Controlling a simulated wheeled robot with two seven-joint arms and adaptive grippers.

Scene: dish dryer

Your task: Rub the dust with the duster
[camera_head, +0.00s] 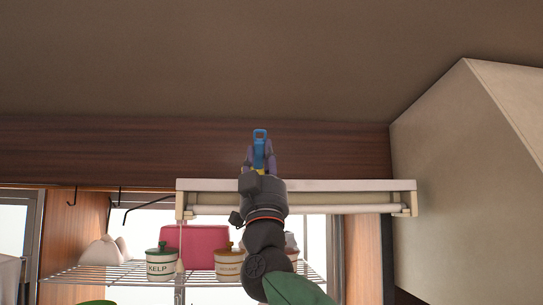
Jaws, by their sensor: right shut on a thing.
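My right gripper (259,163) is raised in the middle of the camera_head view, above the white bar in front of the window. It is shut on a blue object (260,136) with a looped end that points up, which looks like the duster's handle. The rest of the duster is hidden by the gripper. The blue loop shows against the dark wood panel (150,150); I cannot tell whether it touches it. I cannot make out any dust. My left gripper is not in view.
A white bar housing (340,186) spans behind my right arm. A wire shelf (110,274) below holds a KELP jar (160,264), another jar (228,264) and a pink item (199,243). A beige hood-like block (465,190) stands at right. Hooks (119,196) hang at left.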

